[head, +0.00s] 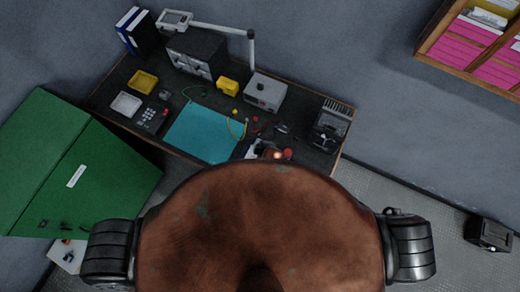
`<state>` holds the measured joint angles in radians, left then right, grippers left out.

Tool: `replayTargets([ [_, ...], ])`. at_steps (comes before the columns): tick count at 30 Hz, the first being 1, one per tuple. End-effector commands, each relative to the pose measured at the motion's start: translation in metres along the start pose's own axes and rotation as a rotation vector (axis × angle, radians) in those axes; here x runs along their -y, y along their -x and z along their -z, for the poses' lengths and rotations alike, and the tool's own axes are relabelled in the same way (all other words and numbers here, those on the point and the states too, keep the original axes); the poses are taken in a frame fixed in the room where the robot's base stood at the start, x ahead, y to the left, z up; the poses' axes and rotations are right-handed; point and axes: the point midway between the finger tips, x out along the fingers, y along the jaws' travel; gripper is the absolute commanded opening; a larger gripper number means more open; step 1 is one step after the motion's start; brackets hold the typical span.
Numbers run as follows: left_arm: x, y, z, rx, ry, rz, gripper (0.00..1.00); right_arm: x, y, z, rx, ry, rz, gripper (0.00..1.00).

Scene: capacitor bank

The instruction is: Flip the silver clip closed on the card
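I cannot make out the silver clip or the card in the head view; any such parts are too small or hidden. A cluster of small parts (262,150) with white, dark and red bits sits at the bench's front edge, partly covered by a large brown rounded body in the foreground. A small orange glow shows there. A whitish sheet-like thing (68,255) with small dark bits on it lies below the green cabinet at the lower left; I cannot tell what it is. Neither gripper is in view.
A dark workbench (100,100) holds a teal mat (205,132), a grey box (264,92), a yellow tray (143,82), a white tray (126,104) and a dark cabinet (197,52). A large green cabinet (90,165) stands left. A wall shelf (470,45) hangs upper right. Floor at right is mostly clear.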

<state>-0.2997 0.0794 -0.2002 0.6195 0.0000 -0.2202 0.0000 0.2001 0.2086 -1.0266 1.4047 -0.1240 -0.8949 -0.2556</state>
Motion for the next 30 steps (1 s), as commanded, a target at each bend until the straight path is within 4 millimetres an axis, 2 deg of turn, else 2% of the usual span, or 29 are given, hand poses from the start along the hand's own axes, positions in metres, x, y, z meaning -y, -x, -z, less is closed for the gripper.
replayTargets([
  [9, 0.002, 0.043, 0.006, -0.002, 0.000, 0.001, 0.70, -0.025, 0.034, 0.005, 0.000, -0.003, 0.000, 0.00],
  [12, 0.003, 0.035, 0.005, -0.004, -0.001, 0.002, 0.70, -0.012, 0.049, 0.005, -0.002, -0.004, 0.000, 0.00],
  [21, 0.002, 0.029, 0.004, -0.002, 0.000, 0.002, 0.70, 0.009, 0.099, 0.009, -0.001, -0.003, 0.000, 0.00],
  [25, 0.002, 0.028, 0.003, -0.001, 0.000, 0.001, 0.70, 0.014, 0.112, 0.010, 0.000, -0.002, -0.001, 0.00],
  [30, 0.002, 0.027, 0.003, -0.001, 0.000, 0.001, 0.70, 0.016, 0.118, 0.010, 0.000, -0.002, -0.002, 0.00],
])
